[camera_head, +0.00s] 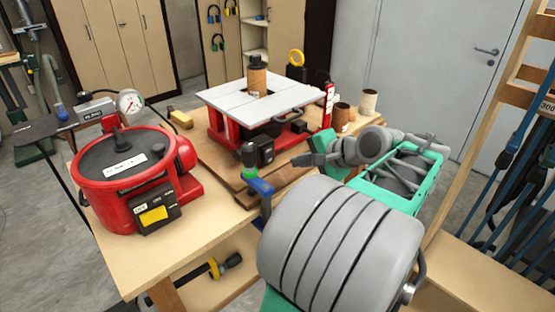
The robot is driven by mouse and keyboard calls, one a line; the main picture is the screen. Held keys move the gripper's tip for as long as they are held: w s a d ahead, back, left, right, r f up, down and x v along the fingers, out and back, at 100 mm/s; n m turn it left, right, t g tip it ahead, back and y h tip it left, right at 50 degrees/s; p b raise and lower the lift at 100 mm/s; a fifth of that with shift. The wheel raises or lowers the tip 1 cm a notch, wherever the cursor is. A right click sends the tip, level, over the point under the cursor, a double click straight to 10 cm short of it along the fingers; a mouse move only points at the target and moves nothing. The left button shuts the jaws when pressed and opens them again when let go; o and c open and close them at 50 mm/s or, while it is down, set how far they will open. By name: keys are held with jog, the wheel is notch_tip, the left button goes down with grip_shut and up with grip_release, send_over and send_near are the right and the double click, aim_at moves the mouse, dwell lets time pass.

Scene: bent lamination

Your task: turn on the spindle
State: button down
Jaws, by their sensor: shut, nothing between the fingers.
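The spindle (257,80), a brown cylinder with a dark top, stands up through the pale grey table (225,99) of a red machine on the workbench. A black control box (265,151) is on the machine's front; its switch is too small to make out. My gripper (298,160) is shut and empty, pointing left. In the picture it lies just right of and slightly below the control box. I cannot tell whether they touch. Whether the spindle is turning cannot be told.
A red round machine (91,202) with a dial gauge (131,103) and its own control box (155,208) stands at the bench's left. Cups (369,101) stand right of the spindle machine.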

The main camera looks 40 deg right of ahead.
aim_at(270, 160)
jog(key=x, duration=0.6)
jog(key=shift+w+f+p, duration=0.2)
jog(key=shift+w+p, duration=0.1)
jog(key=shift+w, duration=1.5)
